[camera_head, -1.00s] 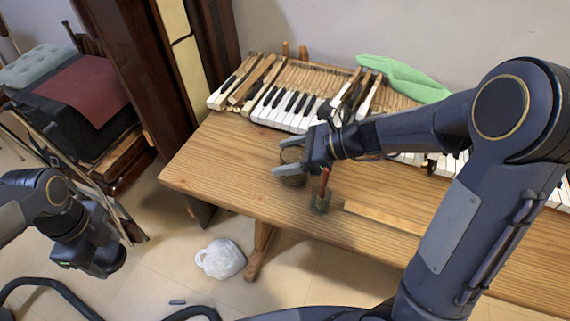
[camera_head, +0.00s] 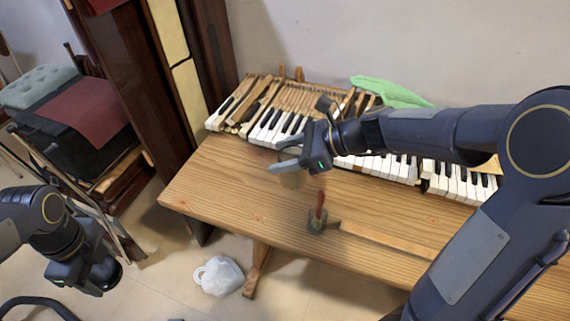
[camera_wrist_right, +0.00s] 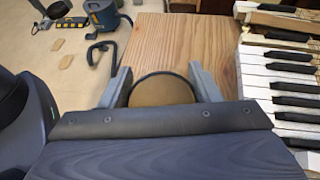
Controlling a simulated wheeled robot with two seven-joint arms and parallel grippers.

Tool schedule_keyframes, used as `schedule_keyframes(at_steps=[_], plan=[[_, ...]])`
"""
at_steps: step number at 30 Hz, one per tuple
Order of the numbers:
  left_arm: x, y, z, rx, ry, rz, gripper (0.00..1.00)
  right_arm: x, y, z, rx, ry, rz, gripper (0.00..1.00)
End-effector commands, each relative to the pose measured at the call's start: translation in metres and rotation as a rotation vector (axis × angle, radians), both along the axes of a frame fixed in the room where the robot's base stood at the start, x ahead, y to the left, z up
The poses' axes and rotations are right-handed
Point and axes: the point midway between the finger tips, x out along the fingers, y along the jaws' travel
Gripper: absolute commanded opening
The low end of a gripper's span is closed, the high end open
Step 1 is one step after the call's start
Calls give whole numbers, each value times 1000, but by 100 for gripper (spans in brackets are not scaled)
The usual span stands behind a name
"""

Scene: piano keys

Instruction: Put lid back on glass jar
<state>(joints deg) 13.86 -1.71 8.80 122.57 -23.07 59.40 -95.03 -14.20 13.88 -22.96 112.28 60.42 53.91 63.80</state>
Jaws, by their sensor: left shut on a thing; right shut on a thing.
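My right gripper (camera_head: 287,156) is shut on a round jar-like thing (camera_head: 292,179), apparently the glass jar, above the table's left part. It looks pale tan and hangs below the fingers. In the right wrist view its round brown top with a dark rim (camera_wrist_right: 161,91) sits between the two grey fingers. I cannot tell whether this top is a lid or the jar's open mouth. My left gripper (camera_head: 98,278) is off the table at the lower left. Its jaws are closed, but what they hold is hidden. No separate lid can be made out.
A red-handled tool (camera_head: 320,207) stands upright in a small dark holder (camera_head: 317,226) on the wooden table (camera_head: 225,180). A wooden strip (camera_head: 385,238) lies to its right. Piano keys (camera_head: 275,125) and a green cloth (camera_head: 390,92) are behind. A white bag (camera_head: 219,276) lies on the floor.

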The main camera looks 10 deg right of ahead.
Motion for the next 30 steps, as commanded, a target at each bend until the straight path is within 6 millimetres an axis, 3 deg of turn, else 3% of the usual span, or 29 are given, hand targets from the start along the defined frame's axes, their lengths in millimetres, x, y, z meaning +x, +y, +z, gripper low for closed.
schedule_keyframes(at_steps=[1,5,24,30], plan=[[0,0,5,0,0,0,39,1,0,12,2,-6,1,4],[0,0,7,0,0,0,39,0,1,23,2,-2,2,4],[0,0,8,0,0,0,39,0,0,26,1,-2,1,4],[0,0,28,0,0,0,39,0,0,48,1,-3,0,4]])
